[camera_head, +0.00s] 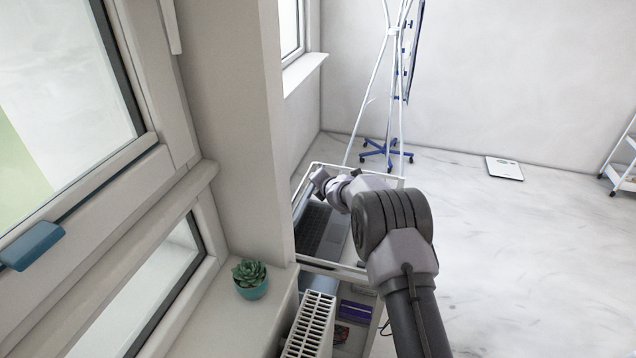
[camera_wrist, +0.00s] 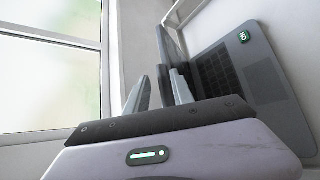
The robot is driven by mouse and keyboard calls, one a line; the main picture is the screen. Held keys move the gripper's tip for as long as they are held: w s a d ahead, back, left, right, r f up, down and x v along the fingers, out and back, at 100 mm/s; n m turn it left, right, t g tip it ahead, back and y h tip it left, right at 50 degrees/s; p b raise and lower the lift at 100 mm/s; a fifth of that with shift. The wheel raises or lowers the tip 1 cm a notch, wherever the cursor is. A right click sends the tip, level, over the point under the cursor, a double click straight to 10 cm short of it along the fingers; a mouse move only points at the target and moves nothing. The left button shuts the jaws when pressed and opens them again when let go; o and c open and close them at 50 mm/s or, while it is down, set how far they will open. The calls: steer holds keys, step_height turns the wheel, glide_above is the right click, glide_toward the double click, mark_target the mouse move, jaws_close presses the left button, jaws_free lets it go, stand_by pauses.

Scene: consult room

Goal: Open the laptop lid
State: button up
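The laptop (camera_head: 328,238) lies on the white-framed stand beside the wall in the head view, partly behind my arm. Its keyboard is uncovered, so the lid is raised. In the wrist view the keyboard half (camera_wrist: 272,98) fills the right side, with a green sticker near its corner. The lid (camera_wrist: 172,45) shows as a thin dark strip, nearly edge-on. My gripper (camera_wrist: 160,90) has its two fingers apart beside the lid; I cannot tell whether they touch it. In the head view my gripper (camera_head: 320,182) is small, at the laptop's far end.
A white radiator (camera_head: 310,325) and a potted succulent (camera_head: 250,279) on the sill are nearer to me. The window wall (camera_head: 235,120) closes off the left. A whiteboard stand (camera_head: 388,150) with a blue base is behind.

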steer(key=v, duration=1.7)
steer(key=shift+s+p, duration=0.2)
steer(key=shift+p, duration=0.1)
